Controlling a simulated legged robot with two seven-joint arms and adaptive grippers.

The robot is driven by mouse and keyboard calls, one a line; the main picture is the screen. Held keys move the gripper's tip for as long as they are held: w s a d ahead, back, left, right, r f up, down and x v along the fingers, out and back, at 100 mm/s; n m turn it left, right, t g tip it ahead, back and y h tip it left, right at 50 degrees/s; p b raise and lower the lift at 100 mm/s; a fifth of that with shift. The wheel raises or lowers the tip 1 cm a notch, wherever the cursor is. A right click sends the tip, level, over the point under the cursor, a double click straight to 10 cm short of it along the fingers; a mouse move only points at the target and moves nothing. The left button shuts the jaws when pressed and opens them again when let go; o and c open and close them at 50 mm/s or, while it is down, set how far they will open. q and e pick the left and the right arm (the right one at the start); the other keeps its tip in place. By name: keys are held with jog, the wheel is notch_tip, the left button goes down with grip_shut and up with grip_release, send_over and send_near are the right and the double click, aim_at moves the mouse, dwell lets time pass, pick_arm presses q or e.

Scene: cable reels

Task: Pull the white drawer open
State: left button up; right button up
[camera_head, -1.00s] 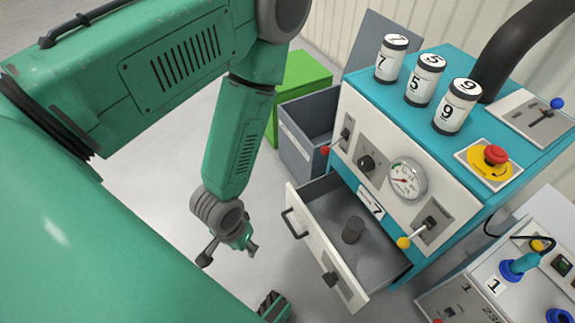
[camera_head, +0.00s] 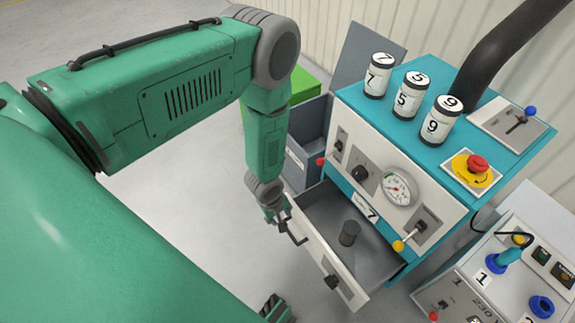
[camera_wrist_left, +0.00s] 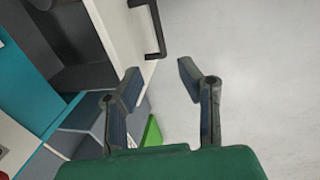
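The white drawer (camera_head: 322,262) sticks out of the teal cabinet, partly open, with a dark grey cylinder (camera_head: 349,233) inside. My left gripper (camera_head: 278,218) is close to this handle in the head view. In the left wrist view the gripper (camera_wrist_left: 158,75) is open with nothing between its fingers. The handle (camera_wrist_left: 158,32) lies just beyond the fingertips there, and contact does not show.
The teal cabinet (camera_head: 437,148) carries several controls and three numbered cylinders. An open grey drawer (camera_head: 302,160) is beside the white one. A green box (camera_head: 306,83) stands behind my arm. A grey power unit (camera_head: 505,260) stands at the right. The floor left of the drawers is clear.

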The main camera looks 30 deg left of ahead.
aim_at(289, 233)
pick_arm(q)
jog(key=f+b, duration=0.2)
jog(key=f, duration=0.2)
jog(key=w+f+b, duration=0.1)
jog(key=f+b, duration=0.1)
jog(key=f, duration=0.2)
jog(key=w+d+f+b, duration=0.1)
jog(key=f, duration=0.3)
jog(key=shift+w+f+b, duration=0.15)
jog(key=shift+f+b, duration=0.25)
jog(key=shift+w+d+f, duration=0.1)
jog(key=shift+d+f, duration=0.15)
jog(key=shift+f, duration=0.05)
